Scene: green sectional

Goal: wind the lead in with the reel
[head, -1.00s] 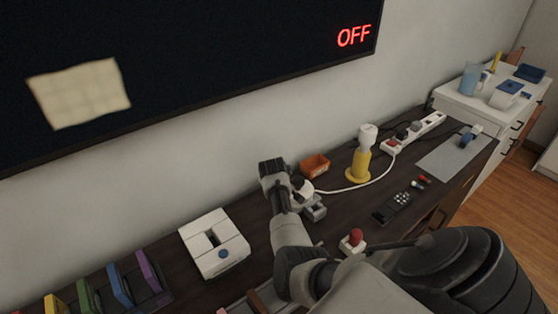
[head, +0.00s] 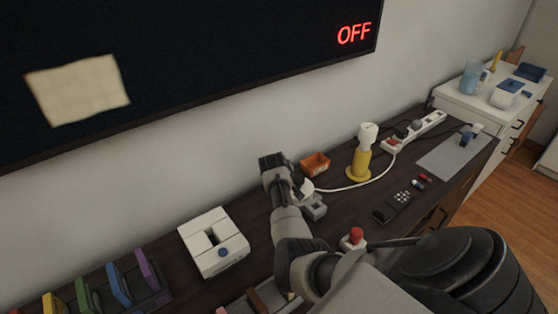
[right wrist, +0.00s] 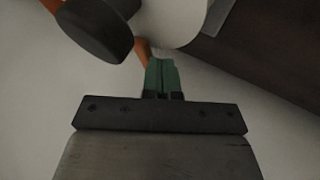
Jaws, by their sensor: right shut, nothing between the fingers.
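The reel (head: 307,187) is a white drum on a grey base (head: 316,208), on the dark sideboard. The white lead (head: 345,188) runs from it in a curve past a yellow post to the power strip (head: 412,131). My right arm reaches over the sideboard to the left side of the reel; its fingertips are hidden in the head view. In the right wrist view my right gripper (right wrist: 162,76) is shut and empty, with green fingertips close to the white drum (right wrist: 181,18) and a dark round knob (right wrist: 97,30). I cannot tell whether they touch. My left gripper is not in view.
An orange tray (head: 315,164) stands behind the reel, and the yellow post (head: 360,163) with a white top to its right. A white box (head: 214,242) lies to the left. A red-topped button (head: 355,236) and a black remote (head: 391,208) are in front.

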